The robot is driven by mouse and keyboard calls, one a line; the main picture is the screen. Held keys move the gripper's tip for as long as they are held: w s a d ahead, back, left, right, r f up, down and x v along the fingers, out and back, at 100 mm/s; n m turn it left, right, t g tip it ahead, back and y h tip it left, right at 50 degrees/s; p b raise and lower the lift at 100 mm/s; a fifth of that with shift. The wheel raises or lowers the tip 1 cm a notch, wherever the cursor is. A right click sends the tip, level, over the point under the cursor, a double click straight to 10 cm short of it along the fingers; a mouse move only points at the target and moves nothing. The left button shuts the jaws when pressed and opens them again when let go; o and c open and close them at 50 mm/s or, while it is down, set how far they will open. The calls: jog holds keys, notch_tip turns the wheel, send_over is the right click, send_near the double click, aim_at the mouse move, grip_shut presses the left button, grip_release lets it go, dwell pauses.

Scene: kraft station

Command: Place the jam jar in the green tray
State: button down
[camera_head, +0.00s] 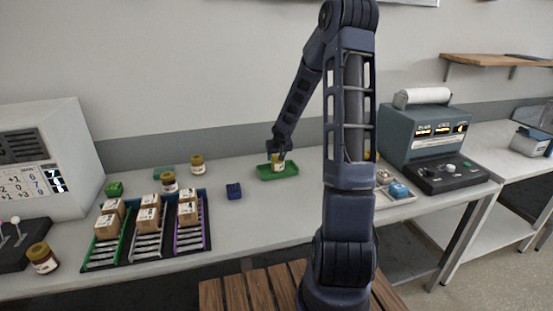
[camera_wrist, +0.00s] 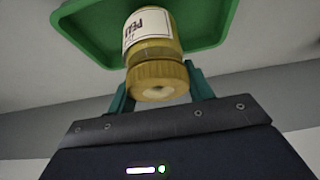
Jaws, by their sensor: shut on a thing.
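A jam jar (camera_wrist: 150,35) with a mustard-yellow lid and a white label is between my gripper's fingers (camera_wrist: 160,86). The jar also shows small in the head view (camera_head: 278,162), below my gripper (camera_head: 279,157). My gripper is shut on the jar near its lid. The green tray (camera_head: 291,173) lies on the table under the jar, and its rim shows around the jar in the wrist view (camera_wrist: 82,22). The jar is within the tray's outline. I cannot tell whether its base touches the tray floor.
Other jars stand at the back (camera_head: 197,164), behind the box rack (camera_head: 207,240), and at the front left (camera_head: 42,258). A dark blue block (camera_head: 233,191) sits left of the tray. A white tray (camera_head: 400,199) and a printer-like machine (camera_head: 425,145) are at the right.

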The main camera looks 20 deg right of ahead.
jog(key=shift+f, duration=0.45)
jog(key=shift+f, duration=0.15)
jog(key=c, duration=0.6)
grip_release()
